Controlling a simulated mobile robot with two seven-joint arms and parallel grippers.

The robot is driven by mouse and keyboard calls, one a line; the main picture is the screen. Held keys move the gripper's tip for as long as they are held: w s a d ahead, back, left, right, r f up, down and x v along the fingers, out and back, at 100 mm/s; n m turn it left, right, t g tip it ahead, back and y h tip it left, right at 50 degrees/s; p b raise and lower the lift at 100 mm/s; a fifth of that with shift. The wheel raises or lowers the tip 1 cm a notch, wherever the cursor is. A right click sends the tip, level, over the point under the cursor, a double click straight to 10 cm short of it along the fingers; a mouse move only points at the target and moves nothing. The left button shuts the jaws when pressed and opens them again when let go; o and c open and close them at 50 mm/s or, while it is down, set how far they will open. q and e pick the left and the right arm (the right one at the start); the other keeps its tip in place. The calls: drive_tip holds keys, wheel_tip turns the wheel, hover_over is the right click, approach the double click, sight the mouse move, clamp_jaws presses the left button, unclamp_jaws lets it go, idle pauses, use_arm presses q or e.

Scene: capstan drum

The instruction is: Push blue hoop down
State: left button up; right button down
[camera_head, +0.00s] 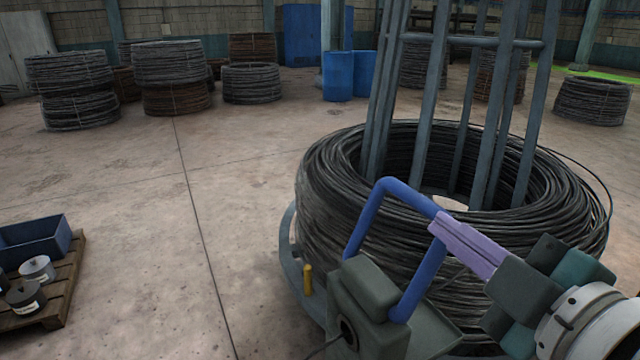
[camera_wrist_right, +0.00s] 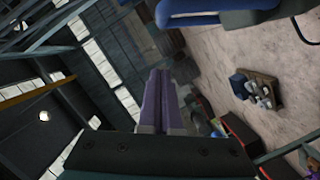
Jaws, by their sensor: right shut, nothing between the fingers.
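The blue hoop (camera_head: 393,190) is a bent blue bar standing up from a grey-green block (camera_head: 365,290) in front of the wire coil, in the head view. Its top corner is right by my right gripper (camera_head: 438,226). The gripper's purple fingers are shut with nothing between them. Their tips are at or just over the hoop's right upper corner; I cannot tell if they touch it. In the right wrist view the shut purple fingers (camera_wrist_right: 159,74) point up the picture. A blue bar (camera_wrist_right: 190,19), probably the hoop, shows above them. My left gripper is not in view.
A large black wire coil (camera_head: 330,200) surrounds upright grey bars (camera_head: 430,100) on a round base. A small yellow post (camera_head: 307,280) stands at its edge. A pallet (camera_head: 65,290) with a blue bin (camera_head: 35,243) and cans is at left. The floor between is clear.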

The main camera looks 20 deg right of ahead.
sight(424, 206)
drive_tip(key=w+d+f, duration=0.1)
drive_tip(key=w, duration=0.2)
drive_tip(key=w+d+f, duration=0.1)
drive_tip(key=w, duration=0.2)
drive_tip(key=w+d+f, duration=0.1)
drive_tip(key=w, duration=0.2)
drive_tip(key=shift+w+d, duration=0.15)
drive_tip(key=shift+d, duration=0.1)
drive_tip(key=shift+d+f, duration=0.25)
drive_tip(key=shift+d, duration=0.2)
drive_tip(key=shift+d, duration=0.15)
